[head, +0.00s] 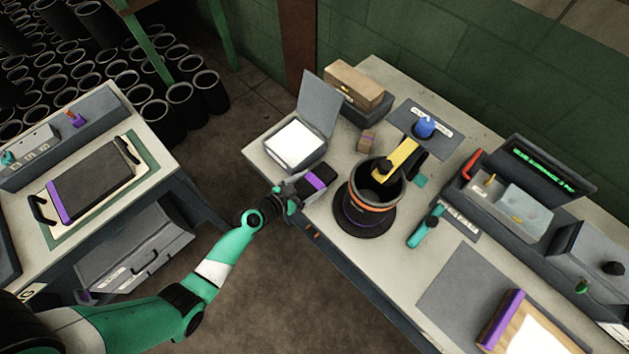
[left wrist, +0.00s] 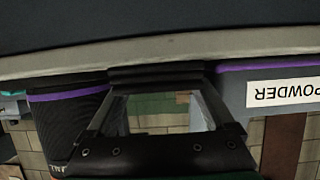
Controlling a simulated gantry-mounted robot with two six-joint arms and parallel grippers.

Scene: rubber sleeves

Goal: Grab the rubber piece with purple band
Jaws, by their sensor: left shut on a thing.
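A small black piece with a purple band (head: 318,182) is at the tips of my left gripper (head: 298,190), at the near edge of the right-hand bench. The gripper is shut on it. In the left wrist view my fingers reach forward from the bottom, with a dark bar (left wrist: 155,77) across their tips; no purple shows on it there. My right gripper is not in view.
An open grey box (head: 330,98) with white contents is behind the gripper; its POWDER label (left wrist: 282,92) shows upside down. A yellow arm (head: 398,160) reaches over the sleeve. A teal-handled tool (head: 427,226) lies right. A purple-edged black slab (head: 88,180) lies on the left bench.

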